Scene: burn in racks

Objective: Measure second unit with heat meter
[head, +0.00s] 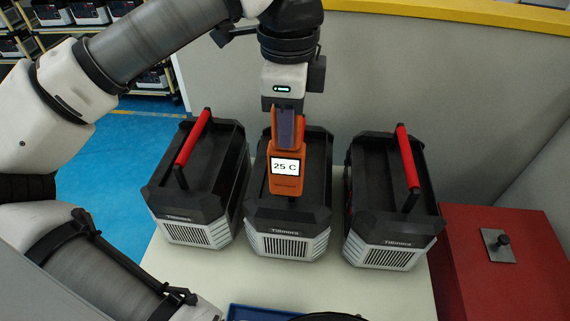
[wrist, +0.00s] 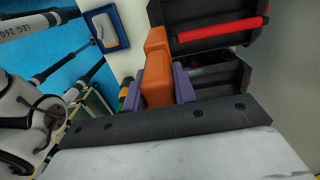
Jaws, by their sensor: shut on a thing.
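My gripper (head: 288,128) is shut on the orange heat meter (head: 286,184), whose screen reads 25 C. The meter hangs upright over the middle unit (head: 312,214), a black case with a grey vented front. Whether it touches the unit I cannot tell; it hides part of the unit's top. Similar units with red handles stand at the left (head: 205,180) and right (head: 390,200). In the wrist view, the purple fingers of my gripper (wrist: 160,88) clasp the orange meter (wrist: 157,62) from both sides.
The units stand on a pale table (head: 168,268) before a grey partition (head: 400,75). A red box (head: 540,275) with a knob on a metal plate stands at the right. A blue tray (head: 245,312) lies at the front edge. Shelves of similar units stand at the back left.

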